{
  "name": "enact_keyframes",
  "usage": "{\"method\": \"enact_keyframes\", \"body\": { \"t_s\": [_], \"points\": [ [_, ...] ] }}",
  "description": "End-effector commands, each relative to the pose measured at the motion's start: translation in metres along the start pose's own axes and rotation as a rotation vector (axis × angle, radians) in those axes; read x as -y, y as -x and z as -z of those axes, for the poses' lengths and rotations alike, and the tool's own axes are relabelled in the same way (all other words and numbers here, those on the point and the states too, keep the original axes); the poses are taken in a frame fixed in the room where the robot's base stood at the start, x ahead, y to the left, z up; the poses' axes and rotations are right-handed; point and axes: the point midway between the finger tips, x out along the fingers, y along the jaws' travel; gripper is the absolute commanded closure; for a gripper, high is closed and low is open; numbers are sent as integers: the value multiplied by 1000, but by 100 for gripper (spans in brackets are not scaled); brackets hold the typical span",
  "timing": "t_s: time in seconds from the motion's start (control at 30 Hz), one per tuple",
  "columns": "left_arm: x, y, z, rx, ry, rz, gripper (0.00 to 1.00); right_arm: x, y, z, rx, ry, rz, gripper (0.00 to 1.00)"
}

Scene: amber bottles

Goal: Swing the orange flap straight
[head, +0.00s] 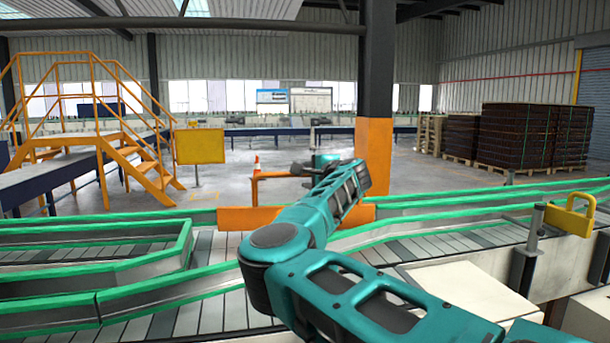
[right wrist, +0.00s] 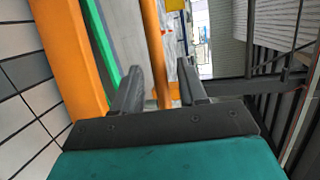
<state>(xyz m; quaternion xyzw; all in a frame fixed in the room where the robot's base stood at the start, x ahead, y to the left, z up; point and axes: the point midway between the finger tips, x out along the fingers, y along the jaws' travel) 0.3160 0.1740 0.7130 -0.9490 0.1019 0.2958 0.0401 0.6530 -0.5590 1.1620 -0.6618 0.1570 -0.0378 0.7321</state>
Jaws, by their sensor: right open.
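The orange flap (head: 240,218) stands on the conveyor and runs left to right in the head view. My right arm hides its middle. An orange bar (head: 272,175) rises from near its left part and bends right toward my right gripper (head: 300,169). In the right wrist view the flap (right wrist: 66,50) is a broad orange band at left. There the orange bar (right wrist: 154,45) shows between the two spread fingers of my right gripper (right wrist: 160,65). The gripper is open, and I cannot tell whether a finger touches the bar. My left gripper is not in view.
Green-railed conveyor lanes (head: 90,268) run left and right of the flap. A yellow padlock-shaped piece (head: 570,215) and a grey post (head: 536,228) stand at right. Orange stairs (head: 135,165), a yellow sign (head: 200,147) and an orange-based column (head: 374,150) stand behind.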

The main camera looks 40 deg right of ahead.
Motion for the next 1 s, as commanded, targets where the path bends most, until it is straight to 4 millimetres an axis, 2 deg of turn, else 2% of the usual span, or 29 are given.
{"method": "enact_keyframes", "body": {
  "t_s": [0.1,0.3,0.7,1.0],
  "points": [
    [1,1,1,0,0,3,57,0,-13,1,0,-1,-1,58],
    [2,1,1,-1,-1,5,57,0,-25,0,-1,1,-1,58],
    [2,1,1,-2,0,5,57,0,-28,0,-1,0,0,59],
    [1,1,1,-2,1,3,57,0,-28,0,0,0,0,88]
  ]
}}
